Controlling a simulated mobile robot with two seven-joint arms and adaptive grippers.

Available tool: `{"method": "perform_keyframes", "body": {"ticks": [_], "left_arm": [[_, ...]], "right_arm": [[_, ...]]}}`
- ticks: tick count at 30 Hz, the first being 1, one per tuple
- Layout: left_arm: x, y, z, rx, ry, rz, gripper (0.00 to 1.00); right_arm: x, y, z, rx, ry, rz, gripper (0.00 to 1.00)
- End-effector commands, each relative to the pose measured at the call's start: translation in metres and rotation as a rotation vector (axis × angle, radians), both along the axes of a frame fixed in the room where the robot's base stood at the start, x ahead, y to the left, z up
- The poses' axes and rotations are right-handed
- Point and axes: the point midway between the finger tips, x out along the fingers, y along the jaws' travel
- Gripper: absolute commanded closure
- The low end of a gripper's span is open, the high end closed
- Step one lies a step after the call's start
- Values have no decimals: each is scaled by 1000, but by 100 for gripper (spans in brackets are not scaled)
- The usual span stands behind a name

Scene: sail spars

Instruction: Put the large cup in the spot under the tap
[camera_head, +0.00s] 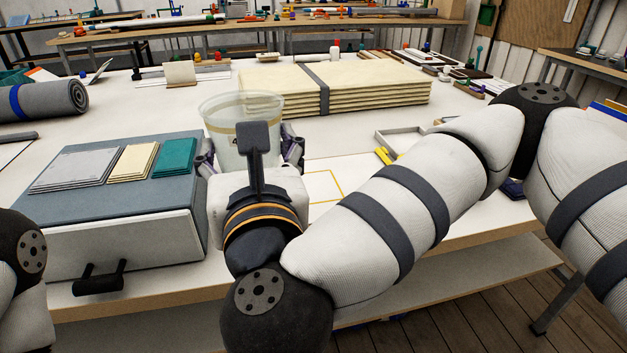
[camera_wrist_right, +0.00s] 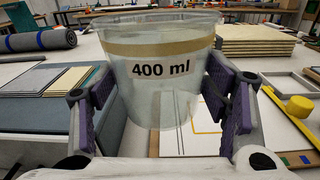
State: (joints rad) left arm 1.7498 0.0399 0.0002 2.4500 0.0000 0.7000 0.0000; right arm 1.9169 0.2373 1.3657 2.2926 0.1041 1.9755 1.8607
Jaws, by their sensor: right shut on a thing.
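The large cup is a clear, bucket-like cup (camera_head: 221,128) with a tan band. In the right wrist view the cup (camera_wrist_right: 160,95) bears a "400 ml" label and stands upright between the purple-padded fingers. My right gripper (camera_head: 250,152) is shut on its sides, over the table just right of the blue-grey box. I cannot tell whether the cup's base touches the table. A yellow-outlined rectangle (camera_head: 325,186) lies on the white table to the right of the gripper. I cannot make out a tap. My left gripper is out of view.
The blue-grey box (camera_head: 110,235) with a black handle carries grey, cream and teal sheets. A strapped stack of cream sheets (camera_head: 375,92) lies behind the cup. A grey tray (camera_head: 405,138) and yellow piece (camera_head: 384,155) lie to the right. A grey roll (camera_head: 45,99) is far left.

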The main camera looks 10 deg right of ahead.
Motion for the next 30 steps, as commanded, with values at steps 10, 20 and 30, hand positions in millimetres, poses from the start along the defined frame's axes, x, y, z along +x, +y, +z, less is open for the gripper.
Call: {"method": "perform_keyframes", "body": {"ticks": [10,20,30], "left_arm": [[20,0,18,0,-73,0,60],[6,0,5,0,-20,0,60],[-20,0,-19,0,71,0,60]], "right_arm": [[-47,-45,5,8,-18,-56,73],[-6,-61,-26,27,7,-78,72],[59,-72,-66,13,-7,-83,72]]}}
